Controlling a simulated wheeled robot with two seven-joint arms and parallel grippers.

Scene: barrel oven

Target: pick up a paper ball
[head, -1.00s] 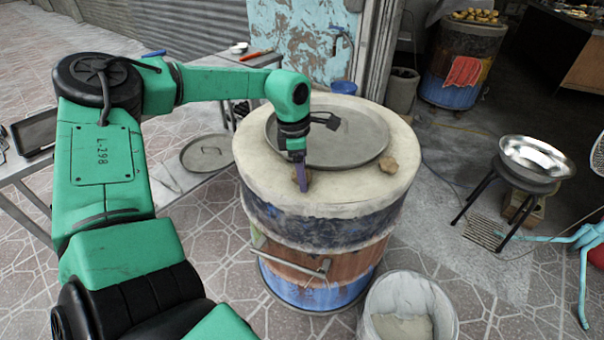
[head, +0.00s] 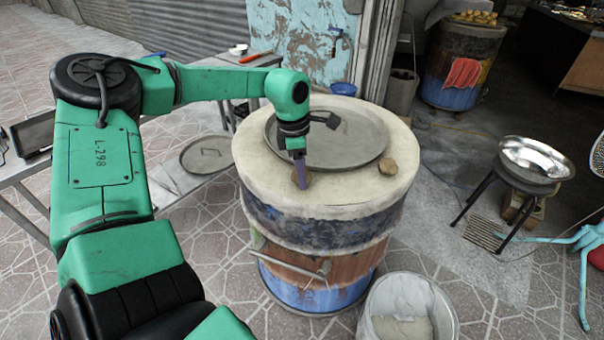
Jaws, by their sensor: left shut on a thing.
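My left gripper (head: 301,177) points down at the front of the barrel oven's pale top rim (head: 258,165). It is shut on a small brown paper ball (head: 309,180), mostly hidden behind the fingers. The ball is at the rim surface; I cannot tell whether it touches it. A second brown paper ball (head: 388,167) sits on the rim to the right, beside the lid. My right gripper is not in view.
A round grey metal lid (head: 345,150) covers the oven's middle. A whitish bin (head: 405,300) stands at the oven's front right. A metal bowl on a stand (head: 535,160) is at right. A side table (head: 250,62) stands behind my arm.

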